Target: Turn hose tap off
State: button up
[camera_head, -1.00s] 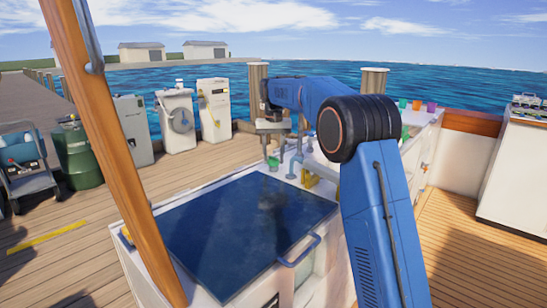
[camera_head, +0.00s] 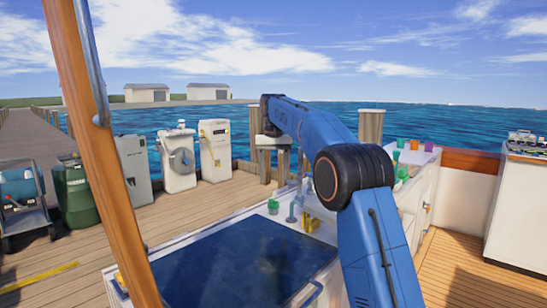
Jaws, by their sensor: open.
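My gripper (camera_head: 274,165) hangs pointing down from the end of my blue arm, above and beyond the far edge of the hatch counter. Its two fingers are apart and nothing shows between them. A white dock unit with a round grey hose reel (camera_head: 180,160) stands on the dock, left of my gripper and apart from it. A small fitting sits on top of it. A grey-blue spout-like fitting (camera_head: 293,211) stands on the counter below my gripper. I cannot tell which fitting is the hose tap, or its handle position.
The dark hatch lid (camera_head: 240,262) lies closed. A green cup-like thing (camera_head: 273,206) and a yellow part (camera_head: 311,223) sit behind it. A wooden post (camera_head: 122,160) crosses the left foreground. Dock cabinets (camera_head: 214,150), a green barrel (camera_head: 75,192) and a cart (camera_head: 24,200) stand left.

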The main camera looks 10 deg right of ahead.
notch_tip(320, 180, up, 7)
jog(key=shift+r, duration=0.15)
dwell(0.5)
jog(key=s+d+n+t, duration=0.1)
jog(key=s+d, duration=0.2)
jog(key=s, duration=1.1)
jog(key=s+d+t, duration=0.1)
jog(key=s+d, duration=0.1)
jog(key=s, duration=1.1)
jog(key=s+d+f+n+t, duration=0.1)
jog(key=s+d+f+t, duration=0.1)
jog(key=s+f, duration=2.3)
jog(key=s, duration=0.4)
jog(key=shift+d+f+t, duration=0.25)
jog(key=shift+d+t, duration=0.05)
jog(key=shift+t, duration=0.1)
jog(key=shift+s, duration=0.1)
